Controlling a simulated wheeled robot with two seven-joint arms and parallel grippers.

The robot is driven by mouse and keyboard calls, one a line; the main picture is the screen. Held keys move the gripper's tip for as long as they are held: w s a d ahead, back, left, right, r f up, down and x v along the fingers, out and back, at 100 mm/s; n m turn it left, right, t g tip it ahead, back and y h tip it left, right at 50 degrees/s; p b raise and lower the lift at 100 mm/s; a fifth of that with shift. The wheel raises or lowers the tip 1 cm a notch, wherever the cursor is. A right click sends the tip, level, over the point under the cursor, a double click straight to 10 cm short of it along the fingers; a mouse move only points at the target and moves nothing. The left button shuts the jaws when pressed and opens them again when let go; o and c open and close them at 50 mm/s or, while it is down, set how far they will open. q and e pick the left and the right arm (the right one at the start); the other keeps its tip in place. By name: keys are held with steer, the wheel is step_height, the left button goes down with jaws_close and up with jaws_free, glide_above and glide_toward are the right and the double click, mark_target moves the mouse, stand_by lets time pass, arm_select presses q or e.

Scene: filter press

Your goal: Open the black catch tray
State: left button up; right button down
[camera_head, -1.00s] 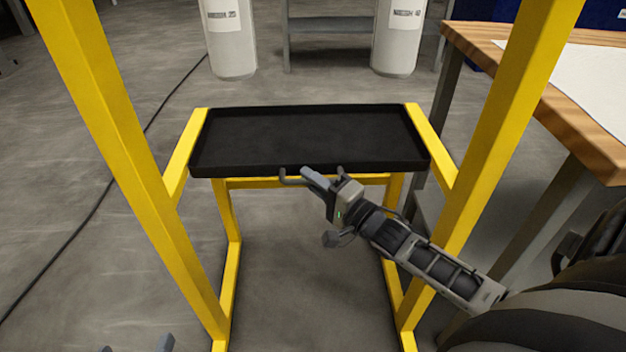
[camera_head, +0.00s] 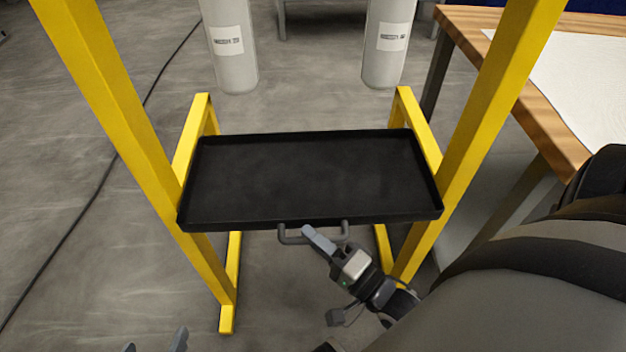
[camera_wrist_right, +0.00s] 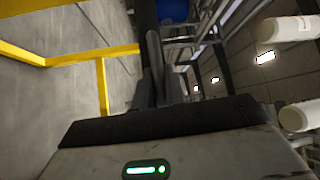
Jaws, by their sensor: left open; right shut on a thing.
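The black catch tray (camera_head: 310,178) sits level and empty between the yellow side rails, slid part way toward me. Its front bar handle (camera_head: 292,239) sticks out below the front rim. My right gripper (camera_head: 318,240) is shut on the handle near its middle.
Yellow frame posts (camera_head: 110,130) stand left and right of the tray. White cylinders (camera_head: 230,50) stand behind it. A wooden-topped table (camera_head: 545,115) with a white sheet is at the right. A black cable (camera_head: 110,180) lies on the floor at left. The floor in front is clear.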

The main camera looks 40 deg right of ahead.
steer(key=shift+s+a, duration=0.5)
steer(key=shift+s, duration=0.4)
arm_select(q)
steer(key=shift+a+r, duration=0.2)
steer(key=shift+r, duration=0.4)
arm_select(e)
steer(key=c, duration=1.5)
jaws_free()
steer(key=shift+o, duration=0.2)
arm_select(q)
steer(key=shift+s, duration=0.1)
